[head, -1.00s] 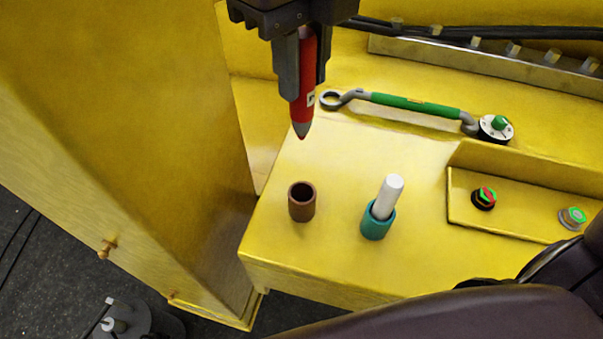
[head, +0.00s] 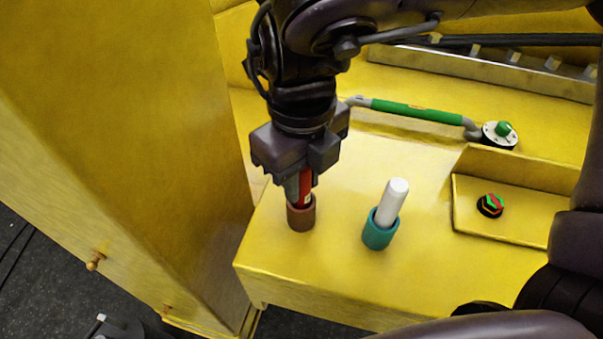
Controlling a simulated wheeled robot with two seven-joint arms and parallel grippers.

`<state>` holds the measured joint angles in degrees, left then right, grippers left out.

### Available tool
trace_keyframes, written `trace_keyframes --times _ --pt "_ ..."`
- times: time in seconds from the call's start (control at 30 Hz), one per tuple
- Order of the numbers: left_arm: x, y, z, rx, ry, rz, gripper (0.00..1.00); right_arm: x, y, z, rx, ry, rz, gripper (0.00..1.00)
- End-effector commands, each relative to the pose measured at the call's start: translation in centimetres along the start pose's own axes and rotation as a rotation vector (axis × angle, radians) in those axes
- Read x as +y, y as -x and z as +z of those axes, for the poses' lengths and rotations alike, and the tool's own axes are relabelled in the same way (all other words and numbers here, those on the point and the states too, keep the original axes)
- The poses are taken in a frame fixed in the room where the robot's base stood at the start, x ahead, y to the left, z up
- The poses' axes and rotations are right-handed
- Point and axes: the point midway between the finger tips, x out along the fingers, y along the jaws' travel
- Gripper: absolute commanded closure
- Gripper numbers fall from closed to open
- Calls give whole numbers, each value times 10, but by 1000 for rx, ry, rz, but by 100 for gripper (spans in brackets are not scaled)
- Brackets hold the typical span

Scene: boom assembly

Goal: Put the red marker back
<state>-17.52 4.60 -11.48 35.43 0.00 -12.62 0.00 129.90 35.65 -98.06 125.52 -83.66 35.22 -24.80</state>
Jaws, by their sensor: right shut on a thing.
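The red marker (head: 306,186) points down, its lower end inside the mouth of the brown cup (head: 301,218). The cup stands on the yellow box top. My right gripper (head: 299,190) is shut on the marker just above the cup and hides its upper part. Whether the tip touches the cup's bottom is hidden. My left gripper is not in view.
A teal cup (head: 378,238) holding a white marker (head: 393,200) stands to the right. Behind are a green-handled bar (head: 415,111) and a green knob (head: 504,129). A raised panel (head: 520,215) carries a red-green button (head: 490,205).

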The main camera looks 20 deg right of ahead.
Motion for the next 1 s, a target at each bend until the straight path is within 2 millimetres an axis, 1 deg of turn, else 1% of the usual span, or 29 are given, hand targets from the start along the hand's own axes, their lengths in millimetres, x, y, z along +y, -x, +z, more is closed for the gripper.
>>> trace_keyframes --times 0.07,0.2,0.37,0.4,0.53,0.83,0.93,1.0 --pt "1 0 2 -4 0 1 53 0 0 0 -2 0 0 100" --pt "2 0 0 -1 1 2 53 0 0 0 -1 0 0 100" --pt "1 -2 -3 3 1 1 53 0 -5 0 0 1 0 100" --pt "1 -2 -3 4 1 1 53 0 -4 0 0 1 0 72" --pt "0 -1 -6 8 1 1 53 0 -3 0 0 1 0 55" --pt "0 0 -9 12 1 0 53 0 -1 0 -1 1 0 55" --pt "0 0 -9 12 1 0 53 0 6 1 -4 0 -2 55" --pt "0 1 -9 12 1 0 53 0 15 1 -5 0 -3 55"
